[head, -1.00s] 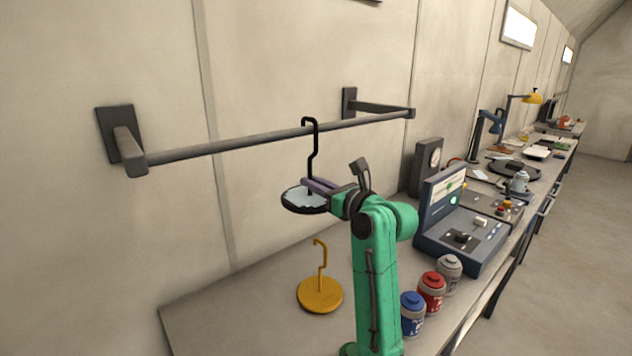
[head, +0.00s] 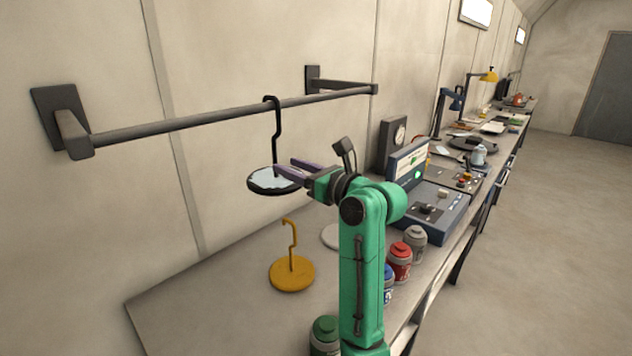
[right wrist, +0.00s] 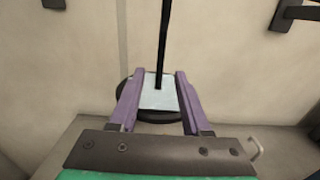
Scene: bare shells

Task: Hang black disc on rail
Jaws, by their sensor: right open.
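The black disc (head: 262,187) has a pale top and an upright black hook stem (head: 277,135). The hook's top loops over the grey rail (head: 190,121), and the disc hangs below it, clear of the bench. My right gripper (head: 284,171) is at the stem just above the disc. In the right wrist view, its purple fingers (right wrist: 155,93) are spread on either side of the stem, with a gap on both sides, and the black disc (right wrist: 155,117) shows beneath and beyond them. My left gripper is not in view.
A yellow disc with a hook (head: 291,275) stands on the bench (head: 215,300) below. Canisters in green (head: 325,335), red (head: 400,262) and grey (head: 415,237) stand near my arm. A blue console (head: 432,205) is to the right. Wall brackets (head: 62,122) hold the rail.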

